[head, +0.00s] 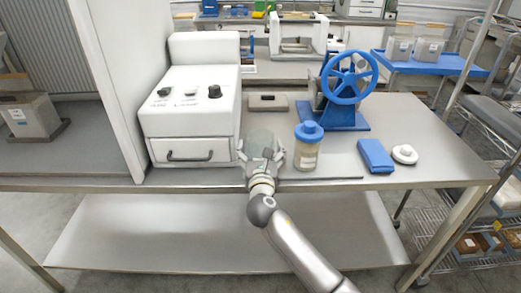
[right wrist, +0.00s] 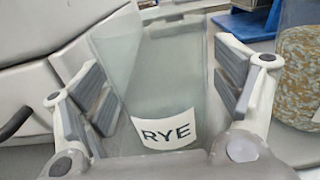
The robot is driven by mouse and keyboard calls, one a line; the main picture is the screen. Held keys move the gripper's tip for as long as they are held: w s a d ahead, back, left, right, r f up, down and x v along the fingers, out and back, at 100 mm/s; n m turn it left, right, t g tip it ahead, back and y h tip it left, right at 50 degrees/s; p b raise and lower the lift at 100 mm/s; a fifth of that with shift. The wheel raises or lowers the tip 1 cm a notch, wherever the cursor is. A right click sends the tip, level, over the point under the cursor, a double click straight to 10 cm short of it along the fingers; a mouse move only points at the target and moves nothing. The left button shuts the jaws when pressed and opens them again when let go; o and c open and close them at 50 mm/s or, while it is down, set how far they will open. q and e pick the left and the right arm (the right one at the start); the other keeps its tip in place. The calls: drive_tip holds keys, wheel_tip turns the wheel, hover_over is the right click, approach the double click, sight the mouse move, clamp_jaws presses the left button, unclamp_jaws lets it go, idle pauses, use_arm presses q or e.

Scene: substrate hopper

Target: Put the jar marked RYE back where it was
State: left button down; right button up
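The jar marked RYE (right wrist: 165,132) is a pale, see-through greenish vessel with a white label, facing the right wrist camera. In the head view the jar (head: 259,140) is at the table's front, right of the white machine's drawer. My right gripper (head: 260,155) has its fingers on both sides of the jar, with pads against or very near its walls. The same gripper shows in the right wrist view (right wrist: 165,90). The jar's base is hidden, so I cannot tell whether it touches the table. I see no lid on it. My left gripper is not in view.
Just right stands a blue-lidded jar (head: 307,150) with tan contents. A thin grey plate (head: 338,167) lies there, with a blue block (head: 375,156) and white lid (head: 404,153) farther right. The white machine (head: 190,115) is left; a blue-wheeled device (head: 345,85) stands behind.

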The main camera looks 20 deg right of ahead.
drive_tip(key=shift+r, duration=0.1)
drive_tip(key=v, duration=1.2)
wheel_tip(320, 180, down, 22)
drive_tip(key=s+m+g+y, duration=0.2)
drive_tip(key=m+g, duration=0.3)
drive_tip(key=s+d+f+m+g+y, duration=0.15)
drive_tip(key=s+f+m, duration=0.35)
drive_tip(key=f, duration=0.5)
drive_tip(key=s+d+f+m+g, duration=0.1)
drive_tip(key=s+f+m+g, duration=0.2)
drive_tip(key=s+f, duration=0.5)
drive_tip(key=s+d+f+m+g, duration=0.1)
drive_tip(key=s+f+m, duration=0.4)
drive_tip(key=s, duration=0.6)
drive_tip(key=s+d+f+m+g+y, duration=0.1)
drive_tip(key=s+d+f+m+g, duration=0.1)
drive_tip(key=s+f+m, duration=0.4)
drive_tip(key=s+d+f+m+g, duration=0.1)
drive_tip(key=s+f+m+g, duration=0.3)
drive_tip(key=s+f, duration=0.6)
drive_tip(key=s+m, duration=0.2)
drive_tip(key=s, duration=0.5)
drive_tip(key=shift+d, duration=0.2)
drive_tip(key=shift+f+y, duration=0.1)
drive_tip(key=shift+y, duration=0.15)
drive_tip(key=shift+r+p, duration=1)
drive_tip(key=shift+p, duration=0.05)
